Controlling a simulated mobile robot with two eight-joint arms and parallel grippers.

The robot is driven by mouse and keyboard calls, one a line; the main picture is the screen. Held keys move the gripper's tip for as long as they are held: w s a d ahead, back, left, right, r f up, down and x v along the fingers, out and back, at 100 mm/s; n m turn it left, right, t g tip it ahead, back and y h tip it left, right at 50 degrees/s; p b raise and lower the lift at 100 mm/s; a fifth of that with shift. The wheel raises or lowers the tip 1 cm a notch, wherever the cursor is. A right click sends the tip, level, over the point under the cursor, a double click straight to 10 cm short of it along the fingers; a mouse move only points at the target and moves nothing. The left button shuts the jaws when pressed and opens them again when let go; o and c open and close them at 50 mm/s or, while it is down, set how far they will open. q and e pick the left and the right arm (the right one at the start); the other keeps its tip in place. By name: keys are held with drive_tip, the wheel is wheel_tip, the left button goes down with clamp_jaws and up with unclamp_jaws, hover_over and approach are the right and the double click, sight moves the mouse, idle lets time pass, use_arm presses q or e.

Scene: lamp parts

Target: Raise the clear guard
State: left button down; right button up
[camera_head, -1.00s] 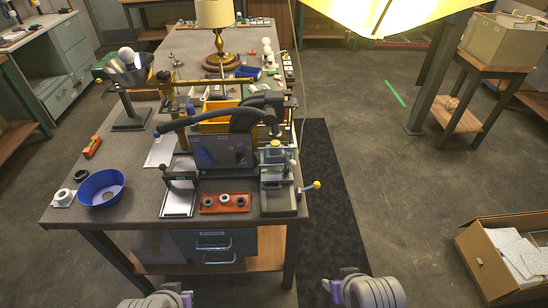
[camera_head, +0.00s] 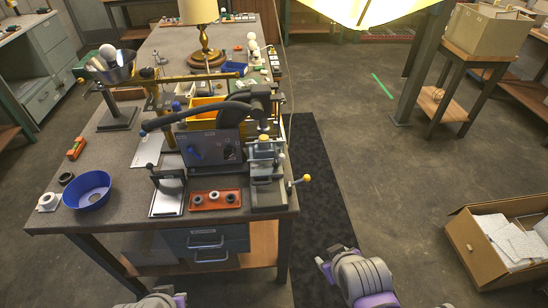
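A small bench press (camera_head: 266,182) with a side lever ending in a yellow knob (camera_head: 307,178) stands at the bench's front right corner. A pale, see-through-looking piece (camera_head: 264,148) sits on its upper part; it may be the clear guard, but it is too small to tell its edges or whether it is down. My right gripper (camera_head: 323,266) is low in front of the bench, right of the press and apart from it. My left gripper (camera_head: 178,298) is at the bottom edge, mostly cut off. I cannot see the finger gaps, and neither gripper touches anything on the bench.
In front are a red tray (camera_head: 214,199) with several rings and a blue bowl (camera_head: 87,190). A dark mat (camera_head: 325,210) covers the floor right of the bench; an open carton (camera_head: 497,245) lies farther right.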

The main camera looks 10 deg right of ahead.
drive_tip(key=w+d+n+t+b, duration=0.1)
drive_tip(key=w+n+t+b, duration=0.15)
drive_tip(key=w+n, duration=0.5)
drive_tip(key=n+t+y+b, duration=0.4)
drive_tip(key=n+t, duration=0.5)
drive_tip(key=n, duration=1.6)
approach(281, 158)
drive_tip(key=b, duration=0.1)
use_arm(q)
wheel_tip(281, 158, down, 9)
drive_tip(key=s, duration=0.1)
drive_tip(key=shift+s, duration=0.25)
use_arm(e)
drive_tip(key=shift+g+h, duration=0.25)
drive_tip(key=shift+h, duration=0.05)
drive_tip(key=w, duration=0.3)
drive_tip(key=w+a, duration=0.1)
drive_tip(key=w, duration=0.7)
drive_tip(key=shift+a+f, duration=0.25)
drive_tip(key=shift+s, duration=0.1)
clamp_jaws()
